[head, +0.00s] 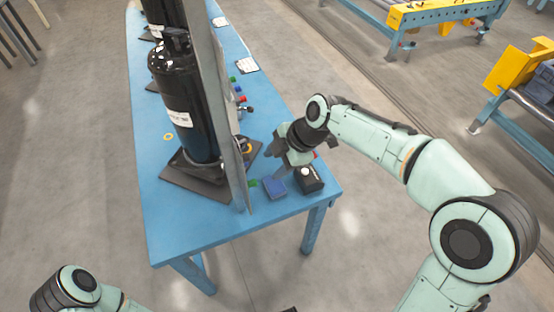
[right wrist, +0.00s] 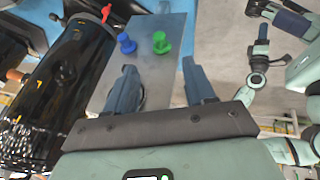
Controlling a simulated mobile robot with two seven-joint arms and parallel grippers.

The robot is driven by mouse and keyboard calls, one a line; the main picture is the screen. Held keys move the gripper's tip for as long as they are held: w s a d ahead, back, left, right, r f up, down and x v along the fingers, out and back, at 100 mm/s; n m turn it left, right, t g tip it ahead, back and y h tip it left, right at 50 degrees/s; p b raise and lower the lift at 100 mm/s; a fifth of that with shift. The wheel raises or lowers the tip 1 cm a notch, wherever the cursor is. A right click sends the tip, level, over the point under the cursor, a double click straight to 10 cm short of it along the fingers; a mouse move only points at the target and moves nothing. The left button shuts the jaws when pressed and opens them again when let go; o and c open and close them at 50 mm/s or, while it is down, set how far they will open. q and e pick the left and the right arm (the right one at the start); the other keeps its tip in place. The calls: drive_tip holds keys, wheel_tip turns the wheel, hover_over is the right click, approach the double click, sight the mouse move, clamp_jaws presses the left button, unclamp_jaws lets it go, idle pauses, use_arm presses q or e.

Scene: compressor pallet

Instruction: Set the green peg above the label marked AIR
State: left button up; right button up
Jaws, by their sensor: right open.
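In the right wrist view a green peg (right wrist: 160,42) stands out from a grey panel (right wrist: 150,75), with a blue peg (right wrist: 126,43) to its left. My right gripper (right wrist: 161,75) is open and empty, its fingers apart and pointing toward the panel. The green peg lies beyond the gap between the fingers. In the head view the right gripper (head: 273,163) is on the right side of the upright panel (head: 212,90), near its front end. A small green piece (head: 253,183) shows beside the panel there. No AIR label can be read. My left gripper is out of view.
A black tank (head: 178,110) stands on the blue table (head: 155,210), left of the panel. Small coloured parts (head: 238,88) line the panel farther back.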

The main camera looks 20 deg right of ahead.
sight(255, 181)
drive_tip(key=shift+n, duration=0.3)
drive_tip(key=x, duration=1.2)
drive_tip(key=shift+w+a, duration=0.1)
drive_tip(key=shift+a, duration=0.1)
clamp_jaws()
drive_tip(key=shift+d+f, duration=0.1)
drive_tip(key=shift+d, duration=0.05)
drive_tip(key=shift+w+d+b, duration=0.1)
drive_tip(key=shift+d+b, duration=1.45)
drive_tip(key=shift+d, duration=1.35)
